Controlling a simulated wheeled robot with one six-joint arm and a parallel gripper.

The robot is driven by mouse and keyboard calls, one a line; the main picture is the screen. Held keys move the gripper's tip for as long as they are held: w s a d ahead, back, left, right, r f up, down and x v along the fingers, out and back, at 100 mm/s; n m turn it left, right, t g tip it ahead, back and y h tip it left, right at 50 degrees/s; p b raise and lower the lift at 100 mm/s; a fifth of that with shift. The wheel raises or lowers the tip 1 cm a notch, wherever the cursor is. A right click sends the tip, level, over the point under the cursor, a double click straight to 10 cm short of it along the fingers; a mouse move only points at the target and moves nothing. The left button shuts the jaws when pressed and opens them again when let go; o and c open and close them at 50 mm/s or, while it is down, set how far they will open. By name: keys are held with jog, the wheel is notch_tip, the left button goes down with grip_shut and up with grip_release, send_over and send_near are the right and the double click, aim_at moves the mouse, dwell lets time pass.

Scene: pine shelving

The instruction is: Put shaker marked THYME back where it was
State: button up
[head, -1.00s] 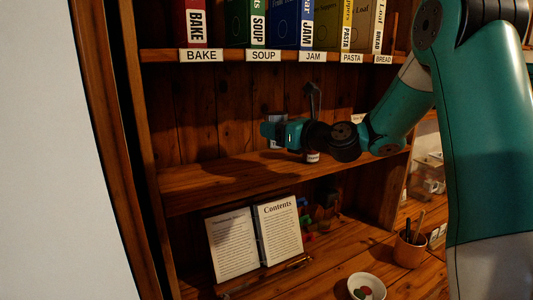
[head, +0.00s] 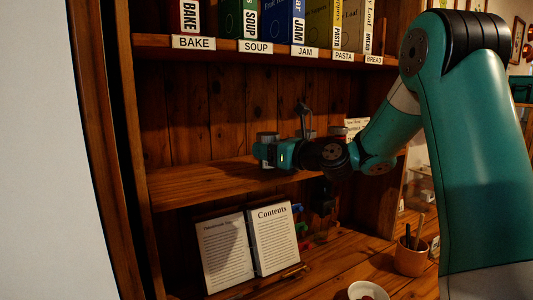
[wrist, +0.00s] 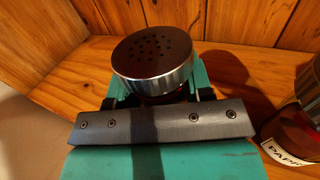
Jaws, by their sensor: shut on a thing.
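My gripper (head: 272,153) is shut on a shaker (wrist: 153,55) with a round, perforated metal lid. The shaker is upright between the fingers, and its label is hidden, so I cannot read THYME on it. In the head view the shaker (head: 267,136) shows as a pale shape at the gripper's end. It is over the middle shelf (head: 205,183), low and close to the board; I cannot tell whether it touches.
A second shaker (wrist: 298,125), its label starting "PAPR", stands to the right in the wrist view. Bare shelf lies left of my gripper. Labelled books stand on the shelf above. An open book (head: 246,240) and a pen cup (head: 410,254) are below.

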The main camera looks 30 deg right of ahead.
jog(key=shift+f, duration=0.2)
jog(key=o, duration=1)
jog(key=shift+c, duration=0.2)
